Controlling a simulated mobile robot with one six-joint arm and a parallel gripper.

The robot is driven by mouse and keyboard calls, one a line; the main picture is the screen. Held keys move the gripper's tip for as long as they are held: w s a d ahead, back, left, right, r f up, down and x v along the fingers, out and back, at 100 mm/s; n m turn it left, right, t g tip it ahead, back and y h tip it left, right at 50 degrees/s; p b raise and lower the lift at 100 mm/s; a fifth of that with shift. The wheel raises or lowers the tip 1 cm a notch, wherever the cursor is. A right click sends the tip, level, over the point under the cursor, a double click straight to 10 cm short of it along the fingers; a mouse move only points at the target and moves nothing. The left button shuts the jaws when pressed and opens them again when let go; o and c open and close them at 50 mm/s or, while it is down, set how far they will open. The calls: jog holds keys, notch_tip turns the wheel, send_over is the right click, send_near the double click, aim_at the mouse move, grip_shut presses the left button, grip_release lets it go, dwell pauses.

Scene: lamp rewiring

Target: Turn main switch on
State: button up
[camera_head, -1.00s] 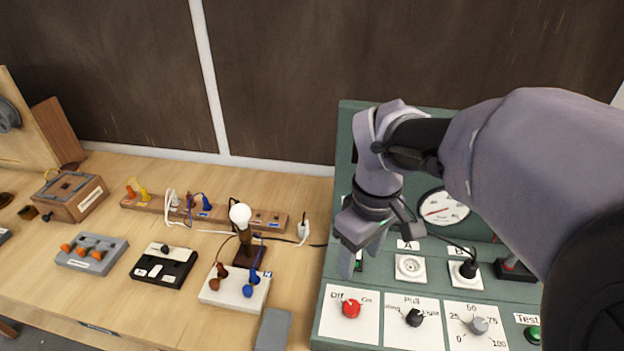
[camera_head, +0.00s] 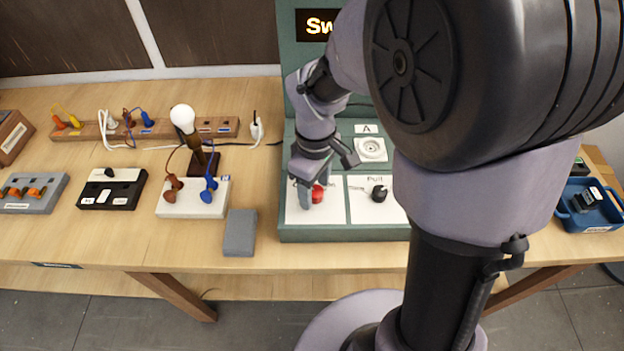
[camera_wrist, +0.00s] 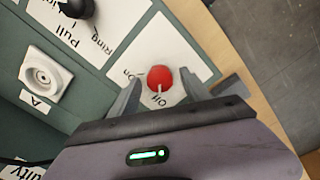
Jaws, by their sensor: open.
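The main switch is a red round knob (camera_head: 317,193) on a white plate at the left of the green panel (camera_head: 290,235). In the wrist view the red knob (camera_wrist: 160,79) lies between my gripper's two fingers, with the labels "On" and "Off" beside it. Its pale pointer line points toward the "Off" side. My gripper (camera_head: 312,192) is open around the knob, a finger on each side; I cannot tell whether either finger touches it. In the head view the gripper partly hides the knob and its plate.
A black "Pull" knob (camera_head: 379,193) is right of the red one, and socket A (camera_head: 371,148) is above it. A lamp with a white bulb (camera_head: 183,118) and a grey block (camera_head: 240,232) stand left of the panel. My arm hides the panel's right part.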

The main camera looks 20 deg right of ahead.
jog(key=shift+c, duration=0.3)
grip_shut()
jog(key=shift+m, duration=0.3)
jog(key=m, duration=1.3)
jog(key=shift+d+m+b, duration=0.1)
jog(key=shift+m+b, duration=0.35)
jog(key=shift+m, duration=1.65)
jog(key=shift+r, duration=0.1)
